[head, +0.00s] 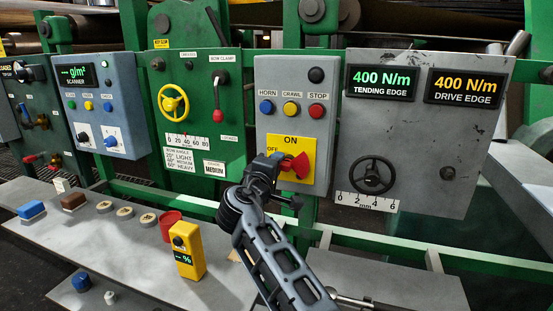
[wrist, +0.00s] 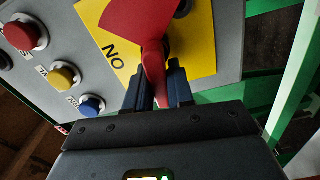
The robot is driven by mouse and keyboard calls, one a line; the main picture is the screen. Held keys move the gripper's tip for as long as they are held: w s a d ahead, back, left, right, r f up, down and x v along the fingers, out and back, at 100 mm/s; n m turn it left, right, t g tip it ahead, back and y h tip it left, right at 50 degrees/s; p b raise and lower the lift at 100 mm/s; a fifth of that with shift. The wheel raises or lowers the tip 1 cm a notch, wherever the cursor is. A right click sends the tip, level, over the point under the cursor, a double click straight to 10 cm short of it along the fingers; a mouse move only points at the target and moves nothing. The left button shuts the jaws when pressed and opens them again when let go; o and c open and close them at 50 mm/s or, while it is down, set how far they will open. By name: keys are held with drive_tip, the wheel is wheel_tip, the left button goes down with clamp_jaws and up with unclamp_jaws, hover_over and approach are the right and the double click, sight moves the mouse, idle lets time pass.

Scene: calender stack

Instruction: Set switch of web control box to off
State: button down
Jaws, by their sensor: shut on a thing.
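The web control box (head: 264,75) is a grey box with a yellow plate (head: 304,144) low on its front, marked ON at the top and OFF at the left. A red switch handle (head: 301,167) sits on this plate. My gripper (head: 277,164) is at the plate, shut on the red switch handle. In the wrist view, the narrow part of the red handle (wrist: 153,65) runs down between the two dark fingers (wrist: 159,90), and its wide part is above.
Blue, yellow and red buttons (head: 291,108) sit above the plate. A grey panel (head: 440,130) with a black handwheel (head: 371,176) is close on the right. A green panel (head: 210,125) with a red lever is on the left. A yellow meter (head: 187,252) stands on the bench below.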

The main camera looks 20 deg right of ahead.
drive_tip(key=shift+a+f+n, duration=0.1)
drive_tip(key=shift+f+n, duration=0.15)
drive_tip(key=shift+n, duration=0.55)
drive_tip(key=shift+p, duration=0.3)
drive_tip(key=c, duration=1.1)
unclamp_jaws()
drive_tip(key=b+v, duration=0.1)
drive_tip(key=v, duration=0.6)
drive_tip(key=shift+s+a, duration=0.25)
drive_tip(key=shift+s, duration=0.05)
